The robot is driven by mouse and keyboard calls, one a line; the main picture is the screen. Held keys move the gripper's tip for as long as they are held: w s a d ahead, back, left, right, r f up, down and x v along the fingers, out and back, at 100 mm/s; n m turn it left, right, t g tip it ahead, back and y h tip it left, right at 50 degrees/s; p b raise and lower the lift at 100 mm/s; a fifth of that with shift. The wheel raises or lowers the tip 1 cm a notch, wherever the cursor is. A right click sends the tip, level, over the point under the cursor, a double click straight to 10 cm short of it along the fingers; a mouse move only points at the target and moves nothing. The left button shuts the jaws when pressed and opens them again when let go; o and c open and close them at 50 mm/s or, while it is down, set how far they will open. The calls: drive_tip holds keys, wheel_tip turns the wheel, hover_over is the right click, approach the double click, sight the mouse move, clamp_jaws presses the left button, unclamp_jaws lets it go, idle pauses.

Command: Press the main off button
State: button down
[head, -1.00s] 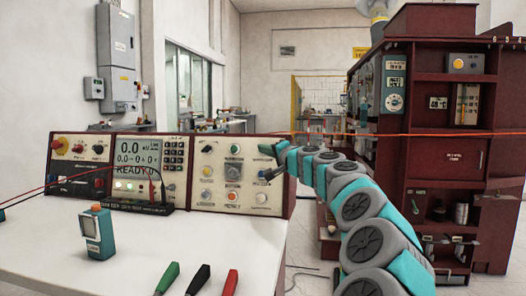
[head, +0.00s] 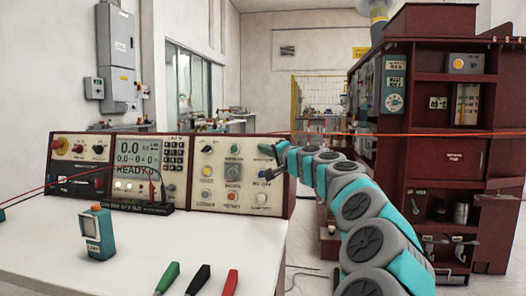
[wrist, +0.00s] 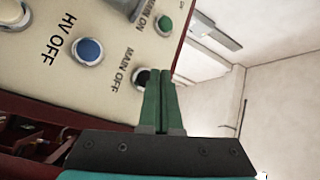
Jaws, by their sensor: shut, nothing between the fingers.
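In the wrist view, the main off button (wrist: 143,77) is a dark round button beside the "MAIN OFF" label on the cream panel (wrist: 105,45). My gripper's fingers partly cover it. My gripper (wrist: 161,70) is shut and empty, its green fingertips at the button's right edge in the picture. I cannot tell whether they touch it. In the head view, the end of my arm is at the right side of the control panel (head: 218,170), and I cannot make out the button there.
A blue button (wrist: 88,51) labelled "HV OFF" and a green button (wrist: 164,24) by "MAIN ON" lie close by. In the head view, a teal handheld device (head: 97,232) and several colored probes stand or lie on the white table (head: 140,270). A maroon cabinet (head: 455,178) stands right.

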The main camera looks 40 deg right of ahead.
drive_tip(key=shift+w+d+f, duration=0.1)
drive_tip(key=shift+w, duration=0.05)
drive_tip(key=shift+w+d, duration=0.15)
drive_tip(key=shift+d, duration=0.05)
drive_tip(key=shift+w+d+f, duration=0.1)
drive_tip(key=shift+w+d, duration=0.15)
drive_tip(key=shift+d, duration=0.15)
idle(1.1)
drive_tip(key=shift+a, duration=0.1)
drive_tip(key=shift+s+a, duration=0.5)
drive_tip(key=shift+a, duration=0.1)
drive_tip(key=shift+s+r, duration=0.1)
drive_tip(key=shift+r, duration=0.1)
drive_tip(key=shift+s+a+r+b, duration=0.25)
drive_tip(key=shift+s+a, duration=0.5)
drive_tip(key=shift+a, duration=0.2)
drive_tip(key=shift+s+a+r+b, duration=0.2)
drive_tip(key=shift+s+a+r, duration=0.05)
drive_tip(key=shift+s+a, duration=0.6)
